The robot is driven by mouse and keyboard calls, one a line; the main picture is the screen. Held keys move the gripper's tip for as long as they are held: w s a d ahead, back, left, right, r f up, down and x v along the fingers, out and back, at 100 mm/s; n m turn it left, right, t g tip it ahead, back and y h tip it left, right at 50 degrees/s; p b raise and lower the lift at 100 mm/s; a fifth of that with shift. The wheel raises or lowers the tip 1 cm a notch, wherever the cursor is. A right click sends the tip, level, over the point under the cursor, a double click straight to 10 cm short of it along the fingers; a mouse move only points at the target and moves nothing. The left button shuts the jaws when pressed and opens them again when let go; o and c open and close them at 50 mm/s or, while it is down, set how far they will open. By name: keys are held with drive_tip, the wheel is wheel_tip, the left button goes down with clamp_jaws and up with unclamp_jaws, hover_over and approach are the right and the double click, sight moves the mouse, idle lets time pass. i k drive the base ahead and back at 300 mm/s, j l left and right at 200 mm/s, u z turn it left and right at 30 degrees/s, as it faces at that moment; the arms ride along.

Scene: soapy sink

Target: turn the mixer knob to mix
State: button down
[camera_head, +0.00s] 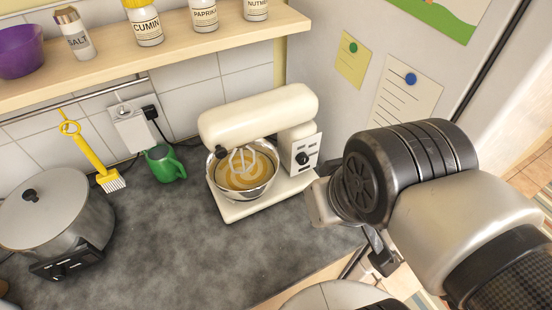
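A cream stand mixer (258,120) stands on the dark grey counter near the fridge. Its whisk hangs in a steel bowl (243,188) that holds a swirled tan and cream mixture. The black mixer knob (302,158) sits on a white panel (308,152) on the mixer's right side; its exact setting is too small to read. My gripper (378,262) is in front and to the right of the mixer, apart from the knob and below it in the picture. My wrist partly hides it, and I cannot tell whether its fingers are open or shut.
A steel pot (55,225) on a cooker stands at the left. A green mug (163,164) sits behind the mixer's left side. A shelf (150,62) with spice jars runs above. The fridge (335,25) rises behind at the right. The counter front left of the mixer is clear.

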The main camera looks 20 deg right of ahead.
sight(302, 159)
drive_tip(key=j+z, duration=0.4)
drive_tip(key=k+j+z, duration=0.1)
drive_tip(key=j+z, duration=0.25)
drive_tip(key=l, duration=0.1)
